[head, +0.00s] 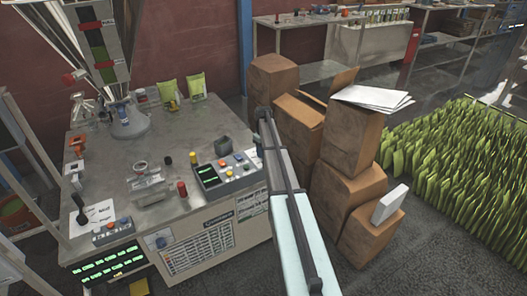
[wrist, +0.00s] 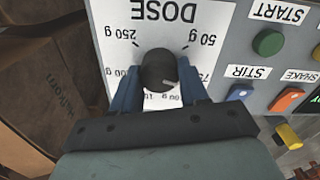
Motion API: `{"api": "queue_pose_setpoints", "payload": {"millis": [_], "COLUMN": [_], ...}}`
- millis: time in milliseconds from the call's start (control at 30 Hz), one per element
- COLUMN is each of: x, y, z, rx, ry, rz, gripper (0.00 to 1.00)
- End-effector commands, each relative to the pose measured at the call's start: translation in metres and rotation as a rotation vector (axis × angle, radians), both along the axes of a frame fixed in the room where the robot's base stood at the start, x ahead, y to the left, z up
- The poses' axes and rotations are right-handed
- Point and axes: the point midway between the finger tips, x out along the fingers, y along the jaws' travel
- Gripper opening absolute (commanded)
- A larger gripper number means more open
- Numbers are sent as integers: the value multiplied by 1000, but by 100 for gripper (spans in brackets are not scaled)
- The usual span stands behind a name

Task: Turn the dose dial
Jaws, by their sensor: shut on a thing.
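The dose dial (wrist: 158,70) is a round black knob with a pale pointer mark, on a white label plate (wrist: 184,14) marked DOSE in the wrist view. The lettering is upside down there. The mark points to the lower right. 250 g stands at upper left and 50 g at upper right; the lower numbers are partly hidden. My gripper (wrist: 159,86) is shut on the dial, with one blue finger on each side of it. In the head view, my arm hides the gripper and I cannot make out the dial beside the control box (head: 228,170).
In the wrist view, a green START button (wrist: 267,43), a blue STIR button (wrist: 239,92) and an orange SHAKE button (wrist: 286,99) lie right of the dial. Brown cartons (head: 345,180) stand close beside the bench (head: 175,135). A yellow-topped knob (wrist: 289,136) sits at lower right.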

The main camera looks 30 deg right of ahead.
Motion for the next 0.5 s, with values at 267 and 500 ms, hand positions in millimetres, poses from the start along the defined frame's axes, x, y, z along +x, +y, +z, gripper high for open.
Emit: {"api": "queue_pose_setpoints", "payload": {"millis": [267,500], "x": [1,1], "y": [0,0], "z": [0,0], "rx": [-1,-1], "ry": [-1,-1], "rz": [6,5], "gripper": [13,53]}}
